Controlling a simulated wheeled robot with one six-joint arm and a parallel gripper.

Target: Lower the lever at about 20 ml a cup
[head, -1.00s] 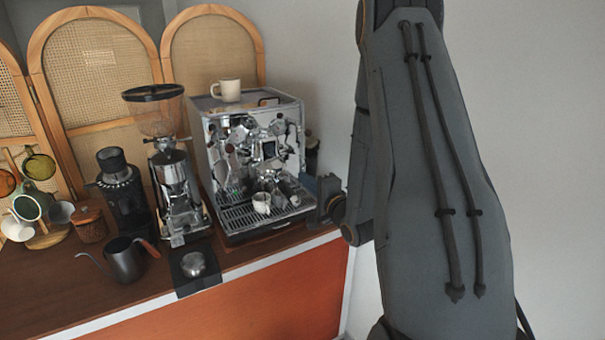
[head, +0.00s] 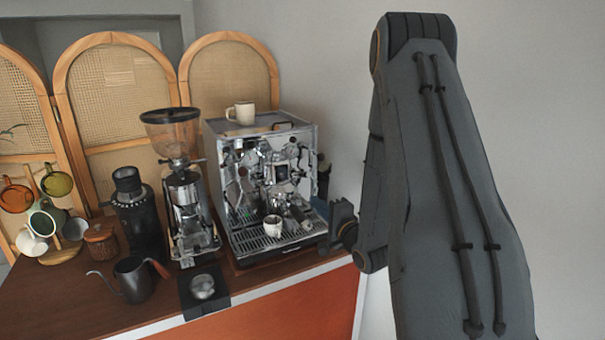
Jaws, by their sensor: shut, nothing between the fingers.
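The chrome espresso machine (head: 245,160) stands on the counter in the head view, its front facing me. A small white cup (head: 273,225) stands upright on the drip tray (head: 252,243), below the brew group (head: 283,172). The lever is too small to pick out among the chrome parts. The liquid level in the cup is not readable. My gripper (head: 341,222) is a small dark shape just off the right front edge of the machine, at about cup height. It is shut and empty. Its fingertips are small and hard to make out, and it appears apart from the cup.
A grinder (head: 185,205) stands close left of the machine, with a dark grinder (head: 135,208) beyond it. A kettle (head: 134,279) and a tamper on a dark mat (head: 190,308) are in front. A mug (head: 241,113) sits atop the machine.

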